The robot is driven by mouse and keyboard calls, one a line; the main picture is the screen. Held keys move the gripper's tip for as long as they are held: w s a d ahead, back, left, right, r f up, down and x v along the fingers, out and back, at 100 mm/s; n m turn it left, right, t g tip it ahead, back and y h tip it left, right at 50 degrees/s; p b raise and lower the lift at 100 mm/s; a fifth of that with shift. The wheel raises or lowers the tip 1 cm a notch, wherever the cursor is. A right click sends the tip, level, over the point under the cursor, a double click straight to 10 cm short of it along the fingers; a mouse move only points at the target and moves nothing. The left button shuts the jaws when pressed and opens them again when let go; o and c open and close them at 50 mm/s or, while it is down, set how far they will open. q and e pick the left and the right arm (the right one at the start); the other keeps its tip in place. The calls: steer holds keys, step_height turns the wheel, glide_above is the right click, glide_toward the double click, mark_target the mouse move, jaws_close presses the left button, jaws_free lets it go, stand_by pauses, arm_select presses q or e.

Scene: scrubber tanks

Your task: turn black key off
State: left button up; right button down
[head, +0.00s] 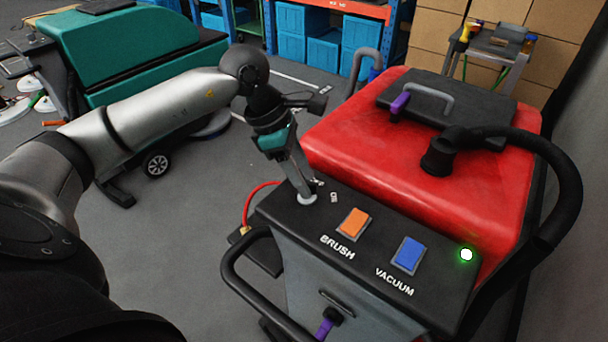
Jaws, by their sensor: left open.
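The red scrubber's black control panel (290,215) is in the lower middle of the head view. A round silver key switch (308,200) sits at its left end. My left gripper (303,187) points down over this switch, with its fingertips at or just above it. The gripper is open; the fingers overlap in this view, so I cannot tell whether they straddle the key. The black key itself is hidden behind the fingers. A round indicator light (466,254) at the panel's right end glows green. My right gripper is not in view.
An orange BRUSH switch (354,223) and a blue VACUUM switch (408,255) are right of the key switch. A black handle (238,272) curves out at the panel's left. A black hose (566,170) arcs at the right. A teal scrubber (140,55) stands behind my left arm.

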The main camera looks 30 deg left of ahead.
arm_select(q)
steer(key=shift+d+f, duration=0.1)
steer(key=shift+f, duration=0.1)
jaws_close()
stand_by(0.3)
